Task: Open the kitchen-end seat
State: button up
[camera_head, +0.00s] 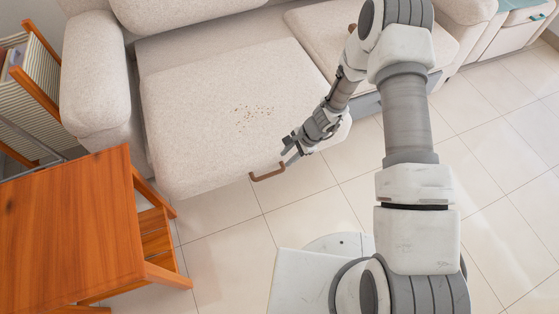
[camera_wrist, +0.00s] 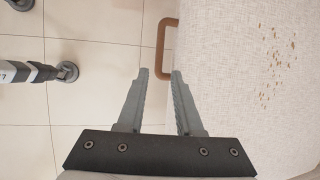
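The beige sofa has two seats. The left seat (camera_head: 205,125) juts further out over the floor than the right seat (camera_head: 325,35). I cannot tell from the frames which one is the kitchen-end seat. A brown loop handle (camera_head: 268,174) sticks out from the left seat's front edge; it also shows in the wrist view (camera_wrist: 161,48). My gripper (camera_head: 287,152) is near that edge, beside the handle. In the wrist view, my gripper (camera_wrist: 160,74) has its fingers apart with nothing between them, and the handle lies just beyond the fingertips.
Brown crumbs (camera_head: 254,114) lie on the left seat. A wooden table (camera_head: 70,225) stands close to the sofa's left front. A striped rack (camera_head: 38,85) is beside the left armrest (camera_head: 95,75). Tiled floor (camera_head: 320,215) in front is mostly clear.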

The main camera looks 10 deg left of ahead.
jog(key=v, duration=0.4)
jog(key=shift+r+p, duration=0.1)
jog(key=shift+p, duration=0.3)
jog(key=s+d+r+n+t+h, duration=0.1)
jog(key=d+r+n, duration=0.25)
jog(key=r, duration=1.25)
jog(key=s+d+r+n+t, duration=0.1)
jog(key=d+r+n+t, duration=0.2)
jog(key=r, duration=1.3)
jog(key=s+d+r+n+t+h, duration=0.1)
jog(key=s+d+r+n+h, duration=0.1)
jog(key=s+d+r, duration=0.5)
jog(key=s+d+r+n+t+h, duration=0.1)
jog(key=s+d+r+n+h, duration=0.2)
jog(key=s+r, duration=0.5)
notch_tip(320, 180, up, 17)
jog(key=s+d+y+p, duration=0.1)
jog(key=p, duration=1.8)
jog(key=shift+s, duration=0.35)
